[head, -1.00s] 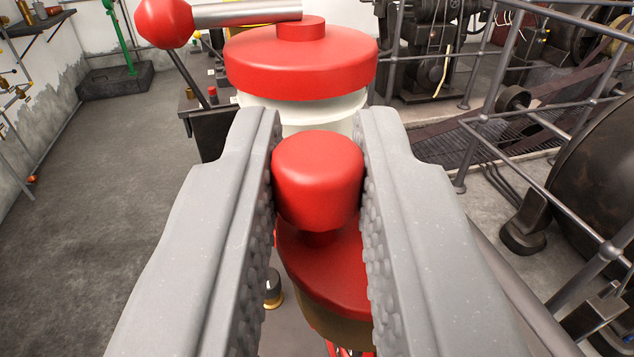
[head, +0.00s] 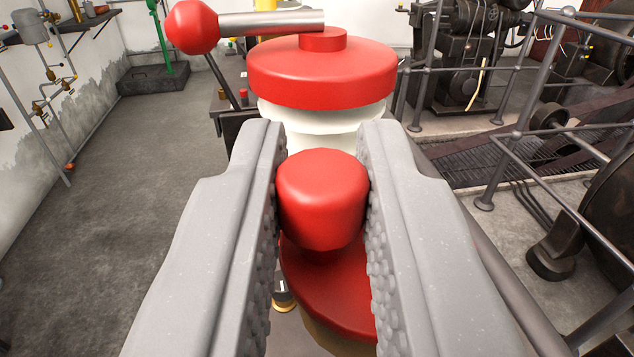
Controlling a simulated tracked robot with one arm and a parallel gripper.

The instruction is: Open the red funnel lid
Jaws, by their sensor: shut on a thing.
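The red funnel lid (head: 325,285) is a red disc with a thick round red knob (head: 322,200) on top. It lies low in the middle of the head view, and part of it is hidden behind my gripper's fingers. My gripper (head: 322,205) has one grey studded finger on each side of the knob and is shut on it. The lid looks tilted. A brownish-gold rim (head: 335,342) shows just below the lid's lower edge, and I cannot tell whether the two touch.
Behind stands a white column with a large red cap (head: 322,72) and a lever with a red ball (head: 192,27). Grey railings (head: 520,130) and dark machinery (head: 470,55) stand to the right. The floor at left (head: 130,220) is clear.

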